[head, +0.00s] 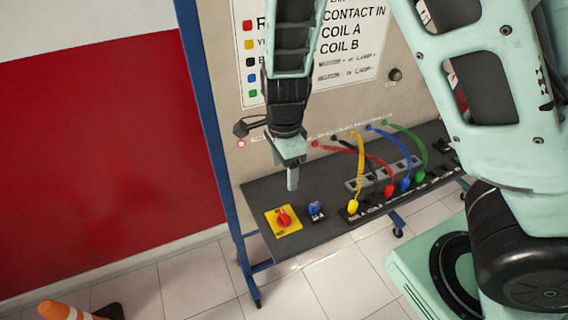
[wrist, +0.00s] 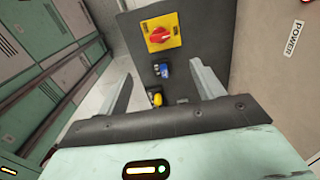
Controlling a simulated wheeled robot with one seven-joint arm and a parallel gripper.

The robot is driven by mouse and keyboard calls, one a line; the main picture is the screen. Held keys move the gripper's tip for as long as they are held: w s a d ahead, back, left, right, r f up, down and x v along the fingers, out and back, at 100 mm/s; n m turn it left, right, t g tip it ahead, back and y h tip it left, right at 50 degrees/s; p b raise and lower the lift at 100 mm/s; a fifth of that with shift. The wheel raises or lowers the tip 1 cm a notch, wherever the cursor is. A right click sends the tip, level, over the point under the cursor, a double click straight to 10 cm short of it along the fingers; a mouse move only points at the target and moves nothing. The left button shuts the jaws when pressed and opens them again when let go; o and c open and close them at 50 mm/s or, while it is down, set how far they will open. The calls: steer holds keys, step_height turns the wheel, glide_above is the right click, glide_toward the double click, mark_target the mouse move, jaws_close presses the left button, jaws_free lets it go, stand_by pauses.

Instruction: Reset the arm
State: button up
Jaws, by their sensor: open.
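My gripper (head: 291,178) hangs from my arm above the left part of the dark bench panel in the head view. In the wrist view my gripper (wrist: 160,92) shows two grey fingers spread wide apart with nothing between them but the panel beyond. The fingers appear apart from both.
Yellow (head: 360,170), red (head: 375,169), blue (head: 396,150) and green (head: 419,145) cables arch between the board and bench panel (head: 256,195). A blue frame post (head: 213,130) stands left. A traffic cone (head: 58,311) is at lower left. Tiled floor in front looks clear.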

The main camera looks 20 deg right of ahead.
steer(key=shift+r, duration=0.2)
stand_by(0.5)
steer(key=s+a+r+n+b, duration=0.1)
steer(key=s+a+n+b, duration=0.2)
steer(key=s+n, duration=0.7)
steer(key=s+a+r+n+b, duration=0.1)
steer(key=s+a+n+b, duration=0.3)
steer(key=s+n, duration=0.6)
steer(key=shift+s+n+y+b, duration=0.25)
steer(key=shift+n+b, duration=1.1)
steer(key=shift+n, duration=1.65)
steer(key=shift+w, duration=0.15)
